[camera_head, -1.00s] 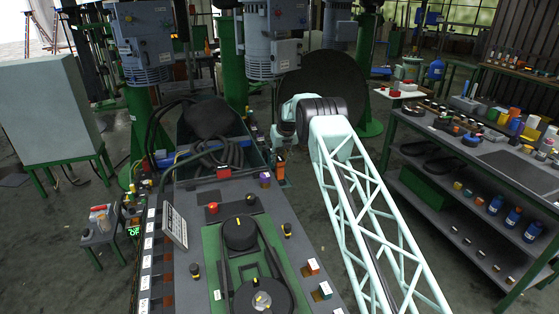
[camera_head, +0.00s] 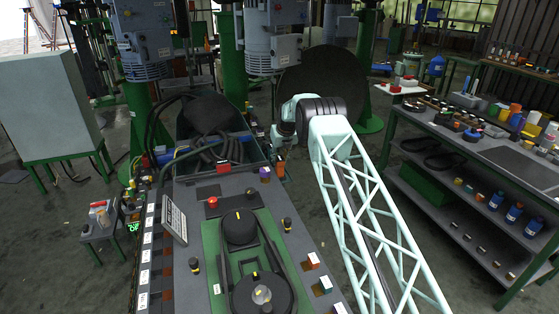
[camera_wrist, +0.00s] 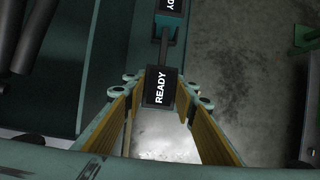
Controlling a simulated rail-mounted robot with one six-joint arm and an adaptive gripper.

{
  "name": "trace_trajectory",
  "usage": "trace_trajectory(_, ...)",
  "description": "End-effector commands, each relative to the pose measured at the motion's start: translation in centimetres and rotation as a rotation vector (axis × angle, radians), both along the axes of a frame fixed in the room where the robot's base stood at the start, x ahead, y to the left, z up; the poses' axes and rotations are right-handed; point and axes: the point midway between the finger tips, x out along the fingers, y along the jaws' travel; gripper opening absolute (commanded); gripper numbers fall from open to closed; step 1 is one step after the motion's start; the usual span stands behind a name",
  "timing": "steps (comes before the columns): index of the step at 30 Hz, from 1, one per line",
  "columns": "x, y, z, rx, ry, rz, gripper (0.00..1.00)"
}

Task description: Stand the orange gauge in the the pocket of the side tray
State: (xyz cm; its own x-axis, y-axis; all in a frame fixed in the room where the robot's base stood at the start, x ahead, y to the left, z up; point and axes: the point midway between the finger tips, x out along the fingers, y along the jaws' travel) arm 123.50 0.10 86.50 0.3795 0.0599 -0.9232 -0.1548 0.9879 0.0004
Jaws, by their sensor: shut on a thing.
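My gripper (camera_wrist: 160,88) points down at the far end of the machine bench, seen from above in the wrist view. In the head view my gripper (camera_head: 281,138) is small and the held piece is unclear. I cannot identify the side tray or its pocket with certainty.
A second dark labelled block (camera_wrist: 172,6) lies beyond the first, joined by a bar. The machine bench (camera_head: 190,208) carries knobs and buttons. A small grey stand (camera_head: 104,232) is at left. A crowded workbench (camera_head: 470,145) stands at right. Open floor lies beside the bench.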

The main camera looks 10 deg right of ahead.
Motion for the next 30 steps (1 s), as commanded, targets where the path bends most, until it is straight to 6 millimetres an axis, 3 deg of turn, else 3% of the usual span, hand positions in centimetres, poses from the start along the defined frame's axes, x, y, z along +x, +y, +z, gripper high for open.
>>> trace_trajectory(10, 0.08, -0.01, 0.14, 0.000, -0.002, 0.000, 0.00)
trace_trajectory(11, 0.08, -0.01, 0.14, 0.000, -0.002, 0.000, 0.28)
trace_trajectory(15, 0.07, 0.00, 0.10, 0.000, -0.002, 0.000, 0.41)
trace_trajectory(30, -0.11, -0.02, 0.22, 0.000, 0.000, 0.000, 0.41)
